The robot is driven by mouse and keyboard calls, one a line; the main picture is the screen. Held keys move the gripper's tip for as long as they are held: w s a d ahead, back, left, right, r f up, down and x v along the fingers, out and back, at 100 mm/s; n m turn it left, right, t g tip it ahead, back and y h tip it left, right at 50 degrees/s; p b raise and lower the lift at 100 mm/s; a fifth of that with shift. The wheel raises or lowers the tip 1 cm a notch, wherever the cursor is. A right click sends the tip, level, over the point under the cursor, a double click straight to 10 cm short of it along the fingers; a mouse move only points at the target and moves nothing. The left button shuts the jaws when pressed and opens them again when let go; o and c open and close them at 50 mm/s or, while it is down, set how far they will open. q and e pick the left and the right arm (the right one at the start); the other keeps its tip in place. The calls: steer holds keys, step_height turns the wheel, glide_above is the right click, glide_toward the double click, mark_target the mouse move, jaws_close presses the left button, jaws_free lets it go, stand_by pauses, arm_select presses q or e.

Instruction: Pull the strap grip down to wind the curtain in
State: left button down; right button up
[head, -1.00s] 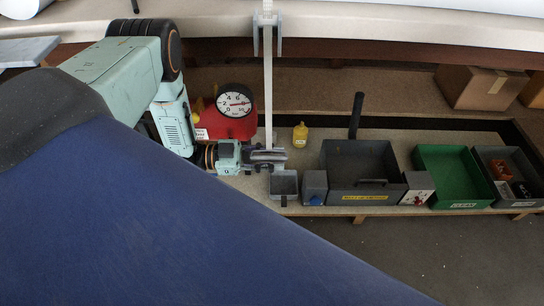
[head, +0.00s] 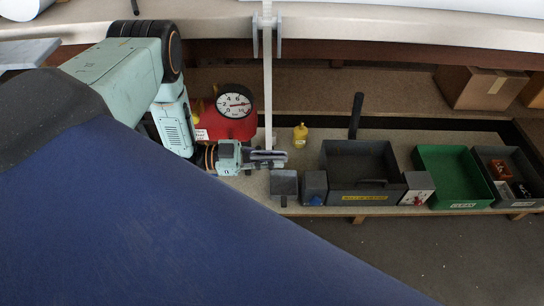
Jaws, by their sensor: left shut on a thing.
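The pale strap (head: 267,85) hangs straight down from a grey bracket (head: 267,36) at the top middle. My left gripper (head: 272,158) is shut at the strap's lower end, so I take it to be shut on the strap grip. The grip itself is mostly hidden by the fingers. A dark grey block-like piece (head: 284,183) shows just below the fingers; I cannot tell whether it touches them. The pale curtain roll or cover (head: 400,22) runs along the top. My right gripper is not in view.
A red box with a round gauge (head: 234,104) stands left of the strap. Cardboard boxes (head: 482,87) sit behind.

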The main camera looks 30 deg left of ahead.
arm_select(q)
steer(key=shift+r, duration=0.25)
steer(key=c, duration=1.3)
jaws_free()
steer(key=v, duration=1.2)
steer(key=shift+a+f, duration=0.1)
steer(key=shift+f, duration=0.05)
